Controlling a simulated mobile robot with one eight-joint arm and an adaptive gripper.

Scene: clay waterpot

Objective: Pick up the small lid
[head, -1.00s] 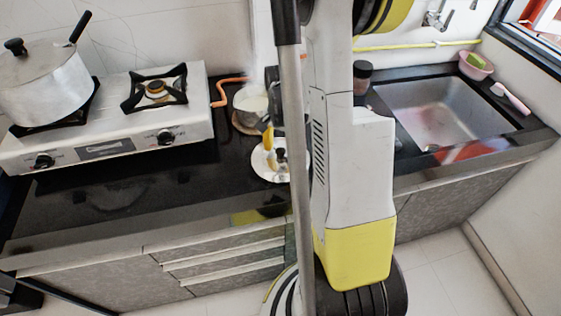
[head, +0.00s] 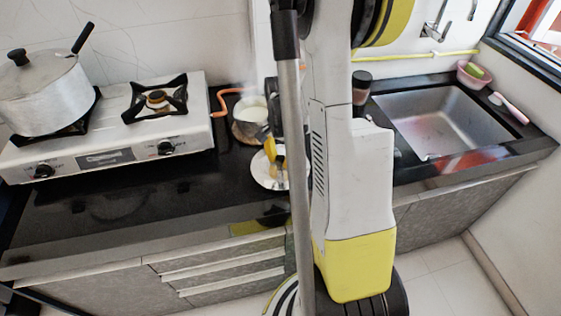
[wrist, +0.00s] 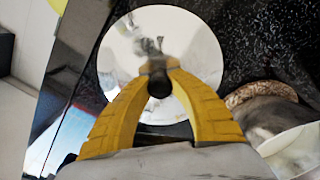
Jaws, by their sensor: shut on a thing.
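The small lid is a shiny, pale round disc (head: 262,176) with a dark knob, on the black counter right of the stove. The wrist view shows its bright face (wrist: 196,45) with reflections. My gripper (head: 279,162) is over the lid, partly hidden by my arm in the head view. In the wrist view, the yellow fingers of my gripper (wrist: 160,78) are shut on the dark knob (wrist: 159,87). I cannot tell whether the lid touches the counter.
A small pot (head: 250,112) stands on a round mat behind the lid, close to my gripper. The white stove (head: 110,140) with a large lidded pot (head: 42,98) is at left. The sink (head: 440,118) is at right. Black counter in front of the stove is clear.

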